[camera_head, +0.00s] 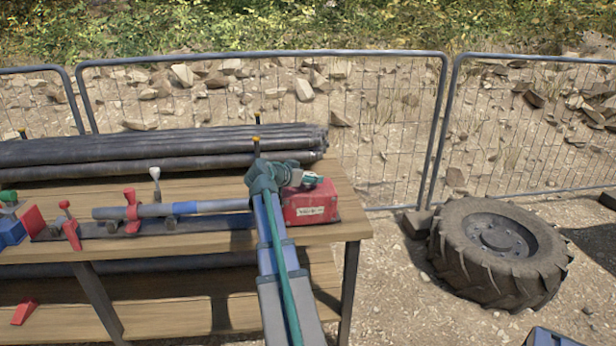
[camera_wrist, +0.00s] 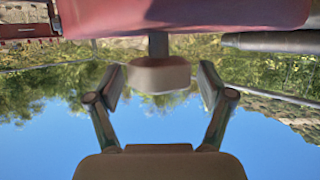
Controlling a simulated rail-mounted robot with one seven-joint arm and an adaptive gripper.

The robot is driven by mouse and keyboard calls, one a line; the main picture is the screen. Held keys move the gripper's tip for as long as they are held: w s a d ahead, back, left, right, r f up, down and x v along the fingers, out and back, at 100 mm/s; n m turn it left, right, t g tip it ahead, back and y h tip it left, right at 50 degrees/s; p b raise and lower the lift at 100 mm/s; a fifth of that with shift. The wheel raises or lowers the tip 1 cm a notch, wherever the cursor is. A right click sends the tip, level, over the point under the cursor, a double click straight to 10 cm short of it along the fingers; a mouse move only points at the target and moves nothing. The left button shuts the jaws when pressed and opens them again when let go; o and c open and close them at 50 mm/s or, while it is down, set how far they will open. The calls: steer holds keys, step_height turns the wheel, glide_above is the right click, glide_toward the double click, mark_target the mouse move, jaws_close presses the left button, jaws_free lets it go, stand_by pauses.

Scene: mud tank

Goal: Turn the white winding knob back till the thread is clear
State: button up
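In the wrist view a pale, tan-looking knob (camera_wrist: 160,76) on a short grey stem joins a large red body (camera_wrist: 190,15). My gripper (camera_wrist: 160,86) is open, with one finger on either side of the knob and a narrow gap at each side. The fingers do not look closed on it. In the head view my gripper (camera_head: 306,180) is at the red box (camera_head: 312,207) on the bench's right end; the knob there is hidden or too small to tell. A pale knob on a stem (camera_head: 155,176) stands further left. No thread can be made out.
A wooden bench (camera_head: 190,300) carries a stack of dark pipes (camera_head: 160,150) behind, and red clamps (camera_head: 132,210) holding a grey pipe (camera_head: 215,206) to the left. A mesh fence (camera_head: 390,130) runs behind. A big tyre (camera_head: 497,250) lies right, on open ground.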

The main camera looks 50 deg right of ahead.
steer(key=c, duration=1)
steer(key=shift+c, duration=0.2)
steer(key=shift+t, duration=0.3)
